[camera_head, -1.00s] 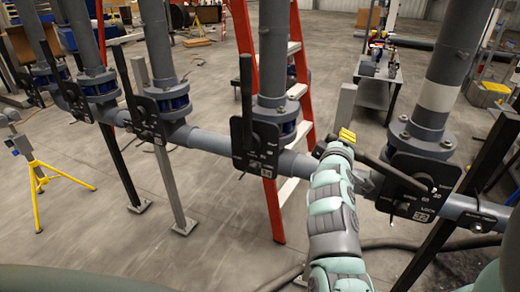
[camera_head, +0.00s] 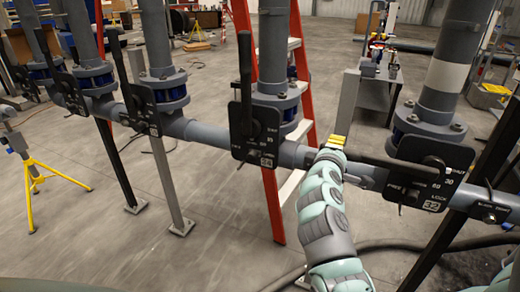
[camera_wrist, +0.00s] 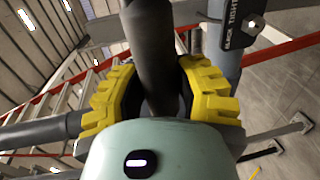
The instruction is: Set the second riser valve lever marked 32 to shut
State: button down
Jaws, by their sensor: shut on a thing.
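The valve plate marked 32 (camera_head: 432,150) is a black plate on the riser at the right of the head view. Its black lever (camera_head: 390,164) lies nearly flat, running left from the plate to my gripper. My gripper (camera_head: 332,147), with yellow ribbed fingers, is at the lever's far left end. In the wrist view my gripper (camera_wrist: 160,95) is shut around a dark round bar (camera_wrist: 152,45), the lever handle. The plate has printed marks including LOCK; the rest of the lettering is partly hidden by the lever.
A neighbouring plate marked 34 (camera_head: 252,130) has an upright lever (camera_head: 246,80). More valves stand along the grey pipe (camera_head: 205,134) to the left. A red ladder (camera_head: 270,205) stands behind. A yellow tripod (camera_head: 38,172) is at left. The middle floor is clear.

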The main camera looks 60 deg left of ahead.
jog(key=shift+s+f, duration=0.1)
jog(key=shift+f, duration=0.25)
jog(key=c, duration=0.9)
grip_release()
jog(key=shift+c, duration=0.2)
jog(key=o, duration=0.3)
jog(key=shift+r, duration=0.1)
jog(key=shift+s+d, duration=0.1)
jog(key=v, duration=1.2)
